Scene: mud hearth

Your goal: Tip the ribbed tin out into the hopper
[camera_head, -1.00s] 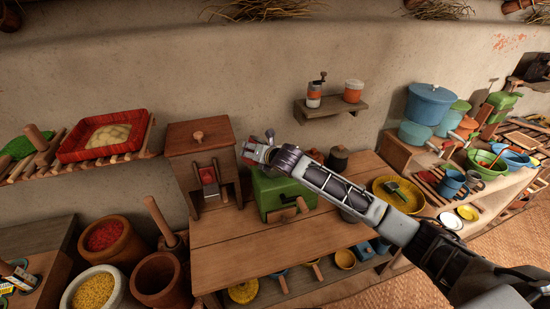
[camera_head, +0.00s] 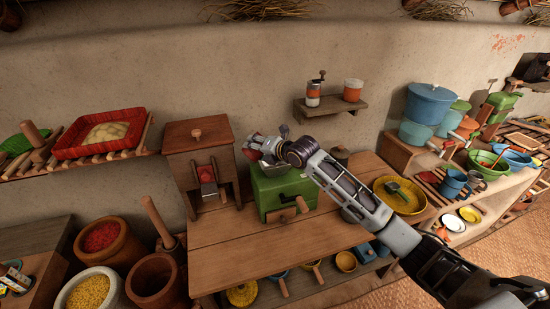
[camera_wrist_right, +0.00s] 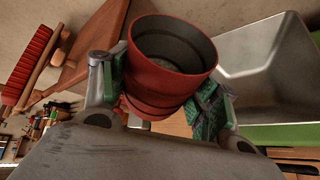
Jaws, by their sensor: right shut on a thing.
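The red ribbed tin (camera_wrist_right: 165,85) is between the green-padded fingers of my right gripper (camera_wrist_right: 165,95), which is shut on it. Its round mouth faces the wrist camera and shows a grey inside; I cannot tell what it holds. In the head view the tin (camera_head: 253,147) is a small red shape at the tip of my right gripper (camera_head: 263,148), above the green mill (camera_head: 285,193). The grey metal hopper (camera_wrist_right: 265,65) lies just right of the tin in the wrist view, apart from the tin's mouth. In the head view the gripper and arm mostly hide it. My left gripper is not in view.
A wooden lidded box (camera_head: 198,150) stands left of the mill on the wooden table (camera_head: 250,250). A yellow plate (camera_head: 415,200) lies right of my forearm. The table front is clear.

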